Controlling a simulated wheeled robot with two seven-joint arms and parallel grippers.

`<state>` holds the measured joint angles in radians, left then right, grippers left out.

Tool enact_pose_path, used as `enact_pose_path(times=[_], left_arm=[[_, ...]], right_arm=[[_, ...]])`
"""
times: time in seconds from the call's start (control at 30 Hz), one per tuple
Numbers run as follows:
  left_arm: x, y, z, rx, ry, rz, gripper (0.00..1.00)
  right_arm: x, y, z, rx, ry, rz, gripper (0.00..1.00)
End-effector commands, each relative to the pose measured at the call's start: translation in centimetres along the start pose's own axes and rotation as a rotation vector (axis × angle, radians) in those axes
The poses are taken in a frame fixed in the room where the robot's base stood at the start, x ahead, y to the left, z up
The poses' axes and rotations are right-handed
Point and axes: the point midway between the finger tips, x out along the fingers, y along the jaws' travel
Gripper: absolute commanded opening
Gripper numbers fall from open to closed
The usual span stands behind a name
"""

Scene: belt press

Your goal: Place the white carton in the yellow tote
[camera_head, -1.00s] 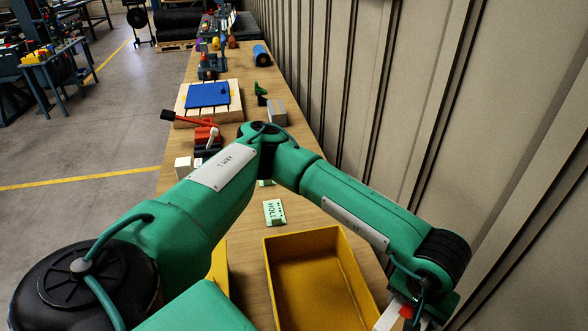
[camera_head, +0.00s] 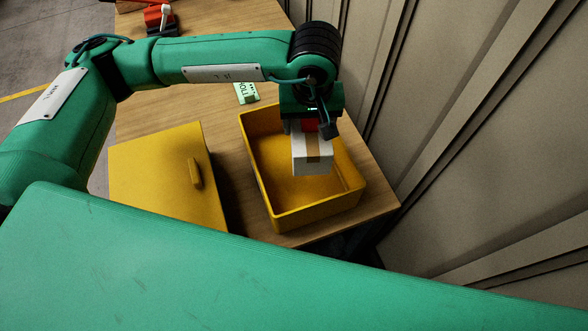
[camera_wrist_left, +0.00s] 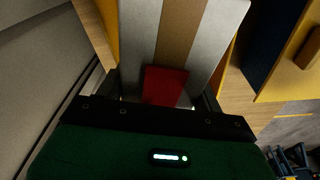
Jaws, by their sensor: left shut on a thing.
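The white carton (camera_head: 312,157) has a brown tape strip and a red patch near its top. My left gripper (camera_head: 312,126) is shut on it from above. The carton hangs over the open yellow tote (camera_head: 258,172), within its rim as the head view shows it. I cannot tell how far its underside is from the tote floor. In the left wrist view the carton (camera_wrist_left: 205,40) fills the space beyond the gripper (camera_wrist_left: 163,100), with the red patch between the fingers. My right gripper does not show.
A yellow lid with a handle (camera_head: 160,180) lies on the wooden table (camera_head: 225,135) to the left of the tote. A green card (camera_head: 246,93) lies behind the tote. A corrugated wall (camera_head: 470,150) stands close on the right.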

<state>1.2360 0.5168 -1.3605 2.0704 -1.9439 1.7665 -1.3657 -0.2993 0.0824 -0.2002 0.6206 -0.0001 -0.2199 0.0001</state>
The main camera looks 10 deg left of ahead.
Motion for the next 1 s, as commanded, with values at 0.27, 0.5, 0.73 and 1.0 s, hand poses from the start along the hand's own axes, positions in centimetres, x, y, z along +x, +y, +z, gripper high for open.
enact_pose_path(times=[0.27,0.5,0.73,1.0], left_arm=[[-2.2,-1.3,-1.9,-0.209,-0.008,-0.027,0.25],[-3.0,-2.0,-2.5,-0.287,-0.013,-0.040,0.25],[-0.6,-2.1,-2.1,-0.293,-0.018,-0.044,0.25],[3.6,-2.2,-1.6,-0.293,-0.017,-0.045,0.25]], right_arm=[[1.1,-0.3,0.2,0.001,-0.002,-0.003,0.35],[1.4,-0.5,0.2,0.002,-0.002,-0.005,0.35],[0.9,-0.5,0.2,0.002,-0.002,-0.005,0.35],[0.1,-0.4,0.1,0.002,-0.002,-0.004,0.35]])
